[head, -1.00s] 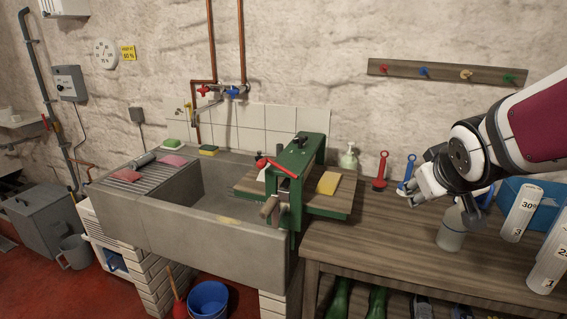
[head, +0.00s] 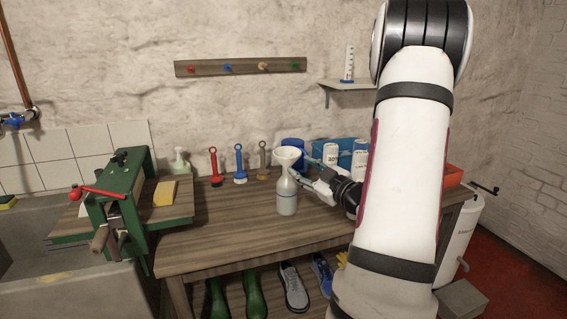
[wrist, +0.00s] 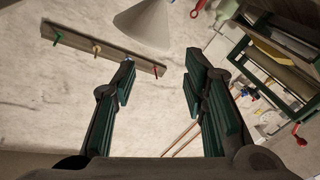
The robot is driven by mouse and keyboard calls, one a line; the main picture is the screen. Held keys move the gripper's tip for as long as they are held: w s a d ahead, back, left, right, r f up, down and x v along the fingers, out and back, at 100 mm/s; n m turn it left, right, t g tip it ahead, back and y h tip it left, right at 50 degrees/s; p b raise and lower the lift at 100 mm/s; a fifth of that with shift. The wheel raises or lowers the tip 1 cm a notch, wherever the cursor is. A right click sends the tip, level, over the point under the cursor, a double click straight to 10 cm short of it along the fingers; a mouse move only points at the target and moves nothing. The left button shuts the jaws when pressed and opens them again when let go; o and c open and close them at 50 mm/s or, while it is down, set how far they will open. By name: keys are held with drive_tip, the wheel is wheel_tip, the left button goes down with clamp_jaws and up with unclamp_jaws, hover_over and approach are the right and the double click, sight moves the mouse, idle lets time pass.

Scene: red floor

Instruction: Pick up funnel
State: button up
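The funnel (head: 287,156) is white and sits, wide end up, in the top of a translucent bottle (head: 287,195) on the wooden bench. In the wrist view the funnel (wrist: 146,22) shows as a pale cone at the top edge, partly cut off, just beyond my fingertips. My gripper (head: 305,172) reaches in from the right, close beside the funnel and the bottle's neck. In the wrist view my gripper (wrist: 160,62) has its two dark green-padded fingers apart, with nothing between them.
Three brushes, red (head: 214,170), blue (head: 240,168) and brown (head: 263,163), stand behind to the left. A blue container (head: 292,151), white cylinders (head: 331,150) and a blue crate (head: 347,146) stand behind. Bare bench (head: 230,205) lies in front.

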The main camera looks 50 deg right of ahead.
sight(284, 158)
drive_tip(key=x, duration=1.2)
drive_tip(key=shift+w+r, duration=0.1)
drive_tip(key=shift+w, duration=0.1)
clamp_jaws()
